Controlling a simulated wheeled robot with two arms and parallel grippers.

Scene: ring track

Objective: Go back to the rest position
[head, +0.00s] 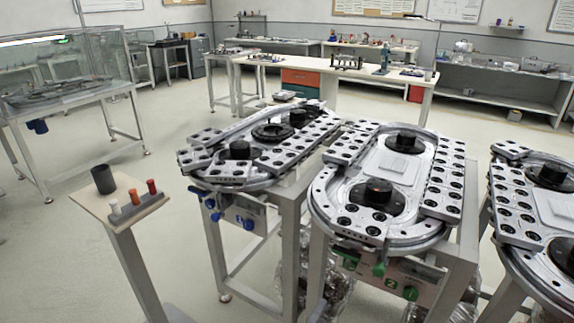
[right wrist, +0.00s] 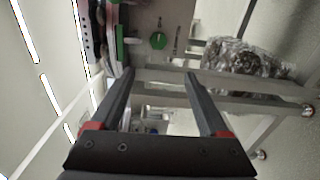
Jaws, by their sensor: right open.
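My right gripper (right wrist: 158,72) shows in the right wrist view. Its two dark fingers are well apart, with red parts at their bases, and nothing is held between them. Beyond the fingertips are a grey table frame and a panel with a green knob (right wrist: 158,41). I cannot make out either gripper in the head view. The middle ring track (head: 335,215) stands on its own table, with green knobs (head: 379,270) on its front panel. The left ring track (head: 232,182) has blue knobs below it. The right ring track (head: 508,240) is cut off by the picture edge.
A small stand (head: 95,205) at left bears a dark cup (head: 103,179) and a grey holder (head: 138,210) with orange and white pieces. A glass-walled table (head: 75,103) is at far left. Clear wrap (right wrist: 240,58) lies under a table. Floor between stand and glass-walled table is clear.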

